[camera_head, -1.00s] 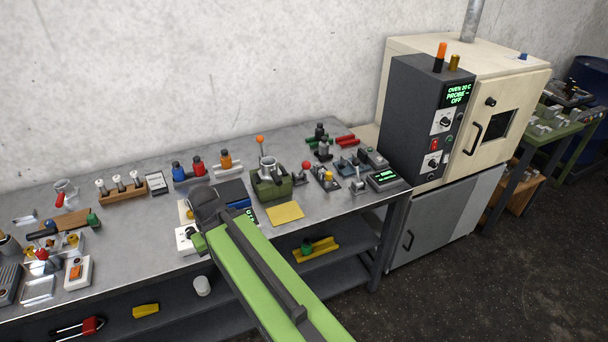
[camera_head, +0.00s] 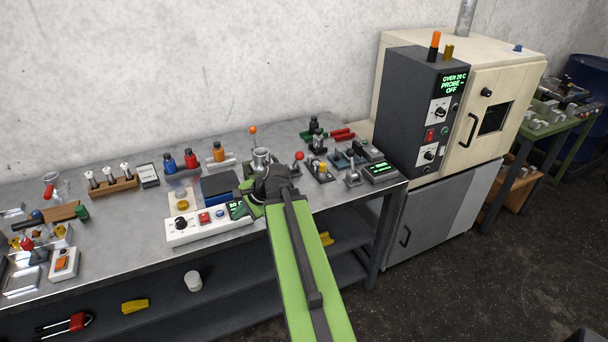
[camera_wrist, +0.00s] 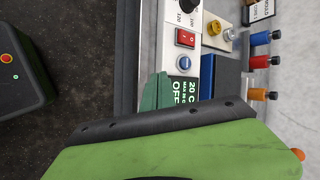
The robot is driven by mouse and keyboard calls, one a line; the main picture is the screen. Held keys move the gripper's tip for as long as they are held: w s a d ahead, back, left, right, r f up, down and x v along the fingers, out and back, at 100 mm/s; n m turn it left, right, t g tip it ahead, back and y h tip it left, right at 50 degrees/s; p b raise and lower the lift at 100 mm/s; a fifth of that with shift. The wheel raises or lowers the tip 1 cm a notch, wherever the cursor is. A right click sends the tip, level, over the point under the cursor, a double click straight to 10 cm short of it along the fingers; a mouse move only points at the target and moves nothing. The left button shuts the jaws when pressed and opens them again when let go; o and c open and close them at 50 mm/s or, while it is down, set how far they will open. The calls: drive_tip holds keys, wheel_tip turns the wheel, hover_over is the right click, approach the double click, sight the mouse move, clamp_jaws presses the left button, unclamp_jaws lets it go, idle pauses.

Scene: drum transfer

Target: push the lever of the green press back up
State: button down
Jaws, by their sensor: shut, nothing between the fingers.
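The green press is mostly hidden behind my arm in the head view; the grey cylinder (camera_head: 261,156) on it shows. A thin rod with an orange ball (camera_head: 252,130) stands up behind it, and the ball shows at the lower right edge of the wrist view (camera_wrist: 298,154). A red ball knob (camera_head: 299,156) is just right of the press; I cannot tell which rod is its lever. My gripper (camera_head: 252,209) is shut and empty, in front of the press, by the control box's display. Its green fingers show in the wrist view (camera_wrist: 156,92).
A white control box (camera_head: 207,224) with a red switch and display lies left of my gripper. A dark blue block (camera_head: 219,186) and bottles stand behind it. Small fixtures (camera_head: 319,168) crowd the right. The oven (camera_head: 465,110) stands beyond the bench's right end.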

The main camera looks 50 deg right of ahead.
drive_tip(key=s+d+r+m+t+h+b, duration=0.1)
drive_tip(key=s+d+m+t+h, duration=0.1)
drive_tip(key=d+m, duration=0.4)
drive_tip(key=s+d+r+m+t+h+b, duration=0.1)
drive_tip(key=s+d+m, duration=0.4)
drive_tip(key=d, duration=0.9)
drive_tip(key=s+d+r+m+t+h+b, duration=0.2)
drive_tip(key=s+d+m+t+h, duration=0.1)
drive_tip(key=d+m, duration=0.5)
drive_tip(key=shift+s+d+r+m, duration=0.4)
drive_tip(key=shift+s+d, duration=0.25)
drive_tip(key=shift+d, duration=0.5)
